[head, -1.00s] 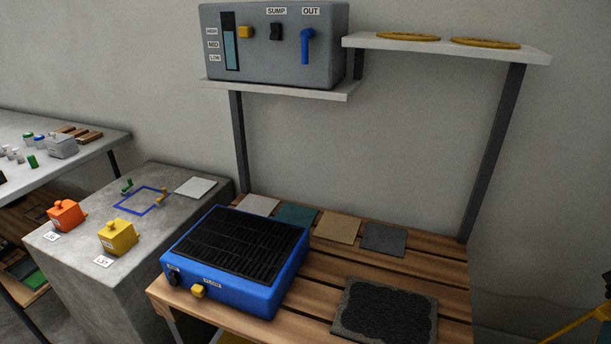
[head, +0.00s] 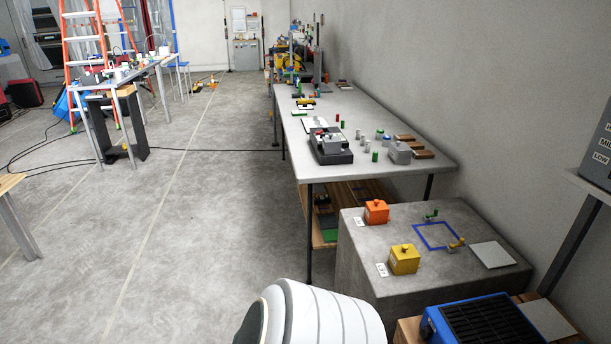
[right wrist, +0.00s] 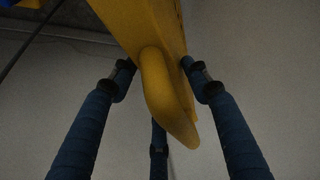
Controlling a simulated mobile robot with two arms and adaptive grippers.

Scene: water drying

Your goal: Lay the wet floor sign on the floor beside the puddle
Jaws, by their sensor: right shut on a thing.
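In the right wrist view, my right gripper (right wrist: 157,78) is shut on a yellow thing with a rounded, handle-like part, which I take to be the wet floor sign (right wrist: 150,25). The blue-wrapped fingers stand on both sides of that rounded part, with another finger below. Only a piece of the sign shows, so its full shape and any writing are hidden. The sign and both grippers are out of the head view. A white, ribbed part of my own body fills the bottom of that view. I see no puddle in either view.
Open concrete floor (head: 180,215) stretches down the left and middle. A long workbench (head: 425,158) and a grey block (head: 365,270) line the right wall. A blue unit (head: 430,322) stands bottom right. A ladder (head: 88,45), tables and cables are farther left.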

